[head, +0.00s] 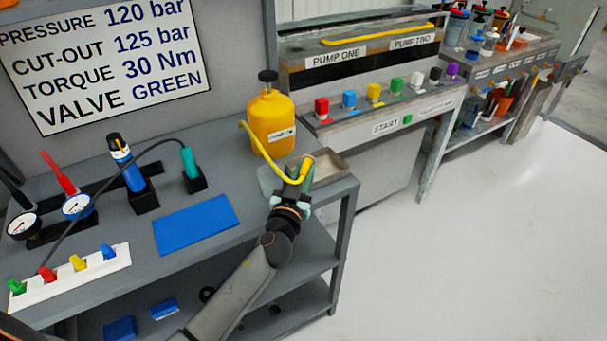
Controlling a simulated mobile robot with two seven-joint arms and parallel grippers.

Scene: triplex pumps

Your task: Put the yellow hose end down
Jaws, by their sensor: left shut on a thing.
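The yellow hose end (306,167) is at the right end of the grey workbench, over or beside a small metal tray (328,169). Its yellow hose (264,158) curves back to the yellow pump bottle (271,122) with a black knob. My left gripper (300,183) is shut on the yellow hose end from the front. The fingers hide part of it, and I cannot tell whether it touches the tray. My right gripper is not in view.
A blue mat (195,224) lies left of my arm. Gauges, a blue tool (133,174) in a black stand, a green-handled tool (189,162) and a white strip of coloured pieces (70,275) stand further left. The pump console (365,110) stands behind. Floor on the right is clear.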

